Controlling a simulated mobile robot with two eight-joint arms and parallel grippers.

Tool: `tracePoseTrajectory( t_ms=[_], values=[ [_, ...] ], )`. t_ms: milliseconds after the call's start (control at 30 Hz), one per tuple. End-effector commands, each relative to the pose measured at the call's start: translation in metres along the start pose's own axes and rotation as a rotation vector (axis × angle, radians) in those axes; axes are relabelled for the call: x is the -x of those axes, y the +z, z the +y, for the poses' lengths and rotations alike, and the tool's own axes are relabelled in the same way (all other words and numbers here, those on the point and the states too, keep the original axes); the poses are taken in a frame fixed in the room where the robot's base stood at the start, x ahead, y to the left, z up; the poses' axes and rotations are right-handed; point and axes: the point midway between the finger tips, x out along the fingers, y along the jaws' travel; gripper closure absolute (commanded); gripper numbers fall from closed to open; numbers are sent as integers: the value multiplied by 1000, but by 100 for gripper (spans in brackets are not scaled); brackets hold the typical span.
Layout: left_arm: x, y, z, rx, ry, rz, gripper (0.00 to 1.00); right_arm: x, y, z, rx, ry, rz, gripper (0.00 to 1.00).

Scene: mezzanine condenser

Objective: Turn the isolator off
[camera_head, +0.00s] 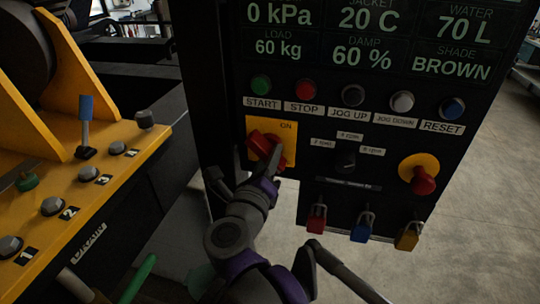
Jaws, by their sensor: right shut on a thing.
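The isolator is a red rotary handle (259,141) on a yellow plate (286,126) on the front of the dark control panel. The word ON is printed at the plate's upper right. The handle lies slanted, from upper left to lower right. My right gripper (270,168) reaches up from below and is shut on the red handle. Its fingers and wrist cover the plate's lower part, so any marking there is hidden. My left gripper is not in view.
A row of buttons from START (261,84) to RESET (452,108) sits above. A black selector (344,161) and a red emergency knob (424,180) are to the right. Coloured padlocks (361,231) hang below. A yellow console (75,185) with a blue lever (86,108) stands left.

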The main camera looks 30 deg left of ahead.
Motion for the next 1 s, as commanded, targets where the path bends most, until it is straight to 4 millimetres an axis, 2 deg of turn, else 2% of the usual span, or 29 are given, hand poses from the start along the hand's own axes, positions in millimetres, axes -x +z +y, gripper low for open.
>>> tracePoseTrajectory(
  t_ms=[167, 200, 333, 367, 633, 733, 867, 1000],
  values=[
    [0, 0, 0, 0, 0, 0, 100, 0, 0, 0, -2, 0, 0, 100],
    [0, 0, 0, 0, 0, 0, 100, 0, 0, 0, -2, 0, 0, 66],
    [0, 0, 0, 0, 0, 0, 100, 0, 0, 0, -1, 0, 0, 43],
    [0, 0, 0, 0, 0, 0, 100, 0, 0, 0, -1, 0, 0, 40],
    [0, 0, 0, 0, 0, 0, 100, 1, 0, 0, 0, 0, 0, 40],
    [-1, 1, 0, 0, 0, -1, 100, 6, 0, 0, -1, 2, -1, 40],
    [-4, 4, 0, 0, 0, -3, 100, 26, 0, 1, -1, 3, -2, 40],
    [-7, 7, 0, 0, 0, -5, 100, 56, 0, 2, -2, 4, -3, 40]
  ],
)
